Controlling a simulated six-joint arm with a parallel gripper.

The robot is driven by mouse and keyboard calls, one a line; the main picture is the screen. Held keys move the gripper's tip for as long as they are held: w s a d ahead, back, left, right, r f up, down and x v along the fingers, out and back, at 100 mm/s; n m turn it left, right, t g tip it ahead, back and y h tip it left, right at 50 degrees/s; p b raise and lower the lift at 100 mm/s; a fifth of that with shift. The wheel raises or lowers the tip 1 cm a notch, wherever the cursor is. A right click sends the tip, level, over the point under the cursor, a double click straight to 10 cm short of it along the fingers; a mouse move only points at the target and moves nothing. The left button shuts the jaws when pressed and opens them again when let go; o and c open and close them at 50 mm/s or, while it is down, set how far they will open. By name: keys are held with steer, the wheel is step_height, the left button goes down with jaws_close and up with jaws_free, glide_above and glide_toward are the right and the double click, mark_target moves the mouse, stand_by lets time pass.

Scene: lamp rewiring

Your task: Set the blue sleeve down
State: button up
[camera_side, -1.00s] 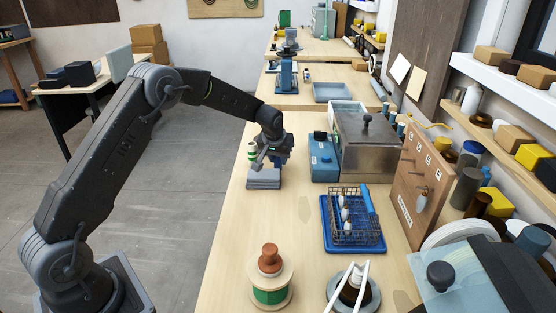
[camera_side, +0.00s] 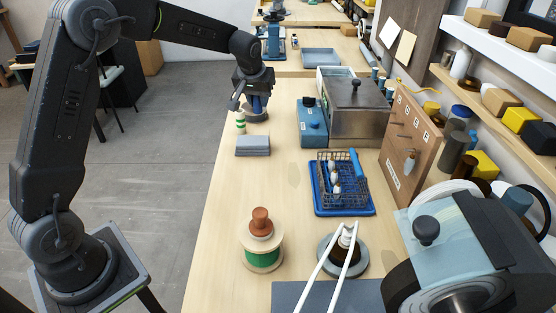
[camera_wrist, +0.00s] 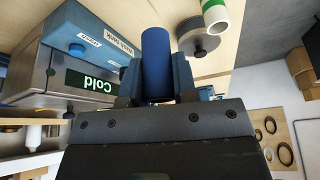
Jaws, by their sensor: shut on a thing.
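My gripper (camera_side: 253,88) is shut on the blue sleeve (camera_wrist: 157,62), an upright-looking blue cylinder between the two fingers in the wrist view. In the side view the sleeve (camera_side: 257,103) shows small beneath the gripper. A grey round base (camera_side: 256,117) lies on the bench directly below or just behind it. In the wrist view this base (camera_wrist: 198,42) shows beside the sleeve. Whether the sleeve touches it I cannot tell.
A white and green cylinder (camera_side: 240,121) stands close beside the grey base. A grey stacked pad (camera_side: 253,145) lies nearer the camera. A blue box (camera_side: 312,122) and a metal cold box (camera_side: 357,112) stand to the right. Bench between pad and spool (camera_side: 261,240) is clear.

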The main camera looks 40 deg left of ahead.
steer(key=s+d, duration=0.3)
steer(key=s, duration=0.7)
steer(key=shift+n, duration=0.3)
steer(key=w+d+f, duration=0.1)
steer(key=d+f, duration=0.1)
steer(key=d, duration=0.1)
steer(key=w+d+f, duration=0.2)
steer(key=d, duration=0.2)
steer(key=w+d+f, duration=0.2)
steer(key=d, duration=0.1)
steer(key=shift+d+f, duration=0.3)
steer(key=shift+f, duration=2.1)
steer(key=shift+f, duration=0.2)
steer(key=o, duration=0.9)
steer(key=v, duration=1.2)
steer(key=shift+r, duration=0.25)
